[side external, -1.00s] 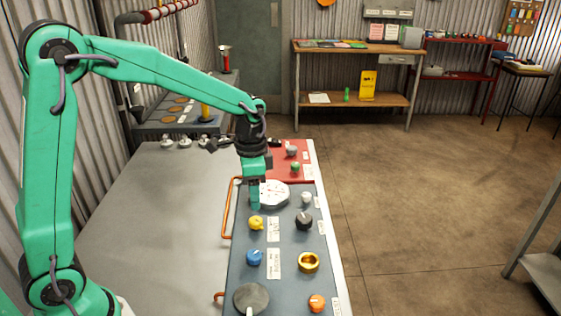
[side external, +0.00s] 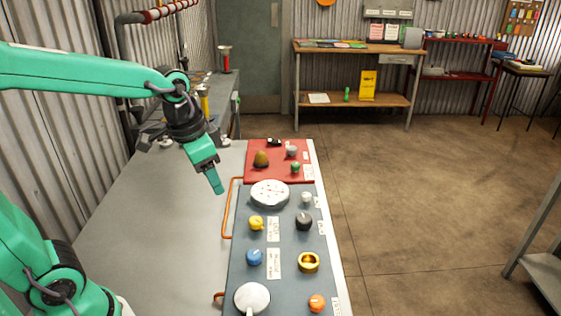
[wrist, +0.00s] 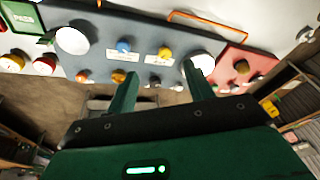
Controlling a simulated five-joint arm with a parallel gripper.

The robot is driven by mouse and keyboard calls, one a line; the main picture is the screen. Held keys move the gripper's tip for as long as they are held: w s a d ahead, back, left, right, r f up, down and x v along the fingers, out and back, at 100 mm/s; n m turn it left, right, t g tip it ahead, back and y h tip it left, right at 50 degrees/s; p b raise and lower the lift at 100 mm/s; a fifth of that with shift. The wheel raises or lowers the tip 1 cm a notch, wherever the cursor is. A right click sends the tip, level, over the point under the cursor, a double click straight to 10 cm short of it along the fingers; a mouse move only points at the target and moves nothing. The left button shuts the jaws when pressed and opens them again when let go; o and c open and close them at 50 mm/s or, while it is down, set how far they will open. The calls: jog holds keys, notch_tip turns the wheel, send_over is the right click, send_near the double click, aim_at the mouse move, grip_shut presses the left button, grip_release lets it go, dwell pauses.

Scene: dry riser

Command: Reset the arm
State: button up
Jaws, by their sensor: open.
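My gripper (side external: 217,188) is a teal-green arm end with a dark wrist. In the side external view it hangs tilted in the air, left of the white dial on the panel. In the wrist view, my gripper (wrist: 160,80) shows two green fingers spread apart with nothing between them. The grey panel (side external: 282,225) lies on the table and also shows in the wrist view (wrist: 145,38). It carries a white dial (side external: 270,193), a yellow knob (side external: 256,222), a black knob (side external: 304,221), a blue knob (side external: 254,257), a gold ring (side external: 309,262) and an orange knob (side external: 317,302).
A red panel (side external: 275,174) with several knobs adjoins the grey one at the far end. An orange rail (side external: 231,208) runs along the panel's left edge. The grey table (side external: 150,220) is bare to the left. A wooden workbench (side external: 350,52) stands at the back.

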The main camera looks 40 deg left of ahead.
jog(key=s+r+n+t, duration=0.1)
jog(key=s+n+t, duration=0.1)
jog(key=s, duration=0.7)
jog(key=shift+s+a+r+n+t, duration=0.2)
jog(key=shift+a+n+t, duration=0.15)
jog(key=shift+n, duration=0.35)
dwell(0.3)
